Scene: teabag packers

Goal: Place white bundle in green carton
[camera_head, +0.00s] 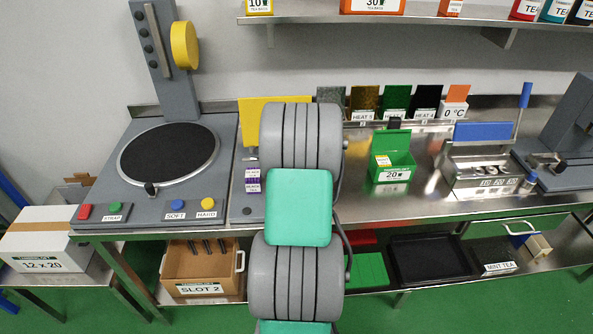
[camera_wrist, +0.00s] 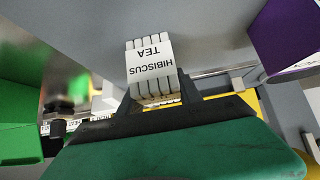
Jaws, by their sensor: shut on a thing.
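The white bundle (camera_wrist: 151,68) is a stack of white packets marked "HIBISCUS TEA". In the wrist view it stands between the dark fingers of my gripper (camera_wrist: 158,99), which is shut on it. In the head view my own arm hides the gripper and the bundle. The green carton (camera_head: 391,187) stands on the steel bench right of my arm, with its lid up and a "20" label on its front. A small white and yellow piece shows at its left inside. A blurred green surface (camera_wrist: 20,115) shows at the left of the wrist view; I cannot tell if it is the carton.
A grey machine with a round black plate (camera_head: 169,155) is on the left. A steel tray (camera_head: 485,170) with a blue lid stands right of the carton. Coloured cards line the bench back. A purple box (camera_wrist: 285,40) is at the wrist view's upper right.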

